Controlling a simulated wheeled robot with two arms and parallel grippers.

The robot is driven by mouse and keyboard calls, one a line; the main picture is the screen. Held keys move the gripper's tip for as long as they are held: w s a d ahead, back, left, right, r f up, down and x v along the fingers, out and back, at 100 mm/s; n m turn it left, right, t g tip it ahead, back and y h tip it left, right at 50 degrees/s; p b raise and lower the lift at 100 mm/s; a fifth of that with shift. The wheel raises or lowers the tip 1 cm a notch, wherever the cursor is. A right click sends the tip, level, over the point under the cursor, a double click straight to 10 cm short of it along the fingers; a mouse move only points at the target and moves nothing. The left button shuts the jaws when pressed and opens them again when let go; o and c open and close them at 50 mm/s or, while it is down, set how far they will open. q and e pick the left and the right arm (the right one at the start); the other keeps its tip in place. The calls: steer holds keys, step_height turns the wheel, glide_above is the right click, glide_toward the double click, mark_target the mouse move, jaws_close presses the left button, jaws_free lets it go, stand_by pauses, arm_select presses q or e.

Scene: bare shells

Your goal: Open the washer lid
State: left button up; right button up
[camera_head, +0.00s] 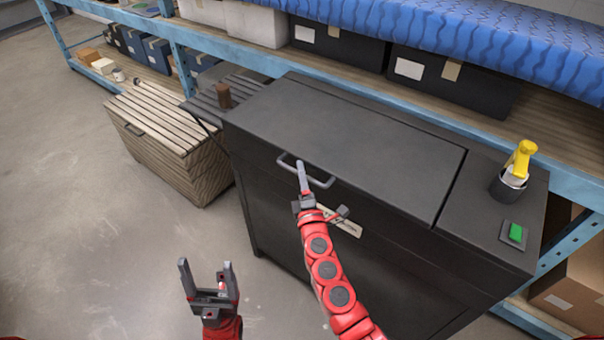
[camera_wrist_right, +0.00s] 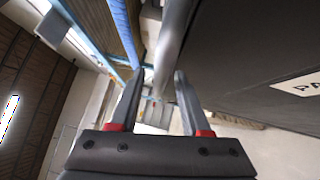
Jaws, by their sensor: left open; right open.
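The washer (camera_head: 330,240) is a black box-shaped machine in the middle of the head view. Its lid (camera_head: 350,135) lies flat and shut on the top. A grey bar handle (camera_head: 320,182) sticks out from the lid's front edge. My right gripper (camera_head: 320,189) is at this handle, its fingers open. In the right wrist view the grey bar (camera_wrist_right: 174,40) shows between and beyond the open fingertips (camera_wrist_right: 158,75); whether they touch it I cannot tell. My left gripper (camera_head: 207,265) is open and empty, above the floor left of the washer's front.
A slatted wooden chest (camera_head: 165,130) stands left of the washer. A blue-framed shelf (camera_head: 230,62) with black bins runs behind. A cup with a yellow-handled item (camera_head: 510,185) and a green switch (camera_head: 516,233) sit right of the lid. The floor (camera_head: 80,220) at left is clear.

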steer(key=shift+w, duration=0.15)
steer(key=shift+c, duration=0.4)
jaws_close()
stand_by(1.0)
